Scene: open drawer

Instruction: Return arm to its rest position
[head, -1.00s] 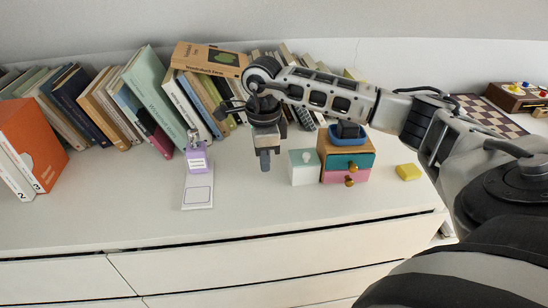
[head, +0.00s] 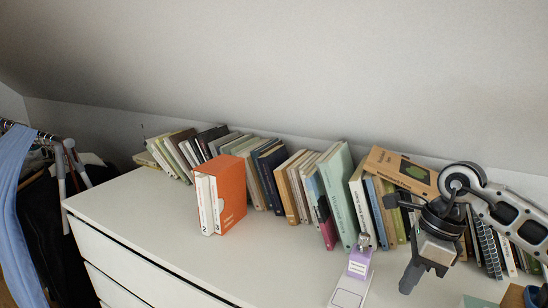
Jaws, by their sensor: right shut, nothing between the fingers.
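My right arm comes in from the right edge in the head view. My right gripper (head: 411,278) points down over the white dresser top, in front of the leaning books. It is shut with nothing in it, to the right of the purple-labelled dispenser and apart from it. The small drawer box (head: 536,297) shows only as a sliver at the lower right corner; its drawers are out of frame. My left gripper is not in view.
A row of books (head: 290,185) leans along the back of the dresser (head: 180,240). An orange box set (head: 232,190) stands at its middle. The purple and white dispenser (head: 360,262) stands near my right gripper. Clothes (head: 45,200) hang at the far left. The left of the top is clear.

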